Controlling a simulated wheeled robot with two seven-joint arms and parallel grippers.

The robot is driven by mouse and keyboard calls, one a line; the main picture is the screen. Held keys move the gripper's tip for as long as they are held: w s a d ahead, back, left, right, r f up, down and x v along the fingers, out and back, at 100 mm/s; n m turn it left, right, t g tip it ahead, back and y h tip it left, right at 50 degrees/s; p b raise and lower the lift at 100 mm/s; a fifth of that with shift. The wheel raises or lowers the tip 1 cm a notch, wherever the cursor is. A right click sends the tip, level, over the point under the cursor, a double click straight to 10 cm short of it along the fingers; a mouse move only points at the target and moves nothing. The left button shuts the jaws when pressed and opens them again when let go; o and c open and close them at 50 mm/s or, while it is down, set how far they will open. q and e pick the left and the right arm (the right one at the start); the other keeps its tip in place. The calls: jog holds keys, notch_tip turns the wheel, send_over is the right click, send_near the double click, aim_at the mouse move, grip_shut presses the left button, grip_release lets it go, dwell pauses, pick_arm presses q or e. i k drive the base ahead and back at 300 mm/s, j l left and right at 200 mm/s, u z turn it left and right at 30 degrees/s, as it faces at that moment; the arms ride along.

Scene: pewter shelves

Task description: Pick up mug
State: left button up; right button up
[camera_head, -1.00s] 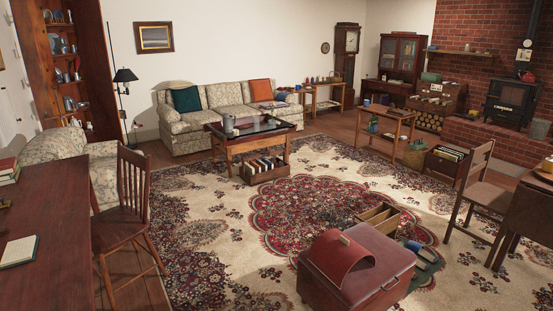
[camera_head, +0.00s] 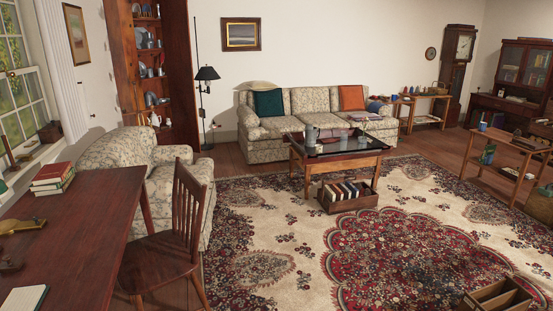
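No gripper or arm of mine shows in this view. A tall wooden shelf unit (camera_head: 178,95) stands against the back wall, left of the lamp, and holds several grey pewter vessels (camera_head: 150,99) and some bluish plates. These are too small to tell surely which are mugs. A grey metal vessel (camera_head: 311,135), like a jug or tankard, stands on the coffee table (camera_head: 341,155). A small blue cup-like thing (camera_head: 482,126) stands on the side table (camera_head: 505,140) at the right.
A floral armchair (camera_head: 150,165), a wooden chair (camera_head: 180,235) and a desk (camera_head: 85,225) with books (camera_head: 53,178) stand in front of the shelves. A floor lamp (camera_head: 206,75) and sofa (camera_head: 310,108) are to their right. The patterned rug (camera_head: 265,225) has open room.

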aim_at(319, 151)
jog(key=i+j, duration=0.1)
jog(key=i, duration=0.6)
jog(key=i+j, duration=0.1)
jog(key=i, duration=0.65)
jog(key=i+z, duration=0.25)
jog(key=i, duration=0.55)
jog(key=i+z, duration=0.25)
jog(key=i, duration=0.5)
jog(key=i+j, duration=0.15)
jog(key=i, duration=0.35)
jog(key=i+j, duration=0.1)
jog(key=i, duration=0.45)
jog(key=i+j, duration=0.15)
jog(key=i, duration=0.35)
jog(key=i+l, duration=0.25)
jog(key=i, duration=0.25)
jog(key=i+l+z, duration=0.1)
jog(key=i+l, duration=0.2)
jog(key=i, duration=0.25)
jog(key=i+l, duration=0.25)
jog(key=i, duration=0.25)
jog(key=i+l+z, duration=0.15)
jog(key=i, duration=0.4)
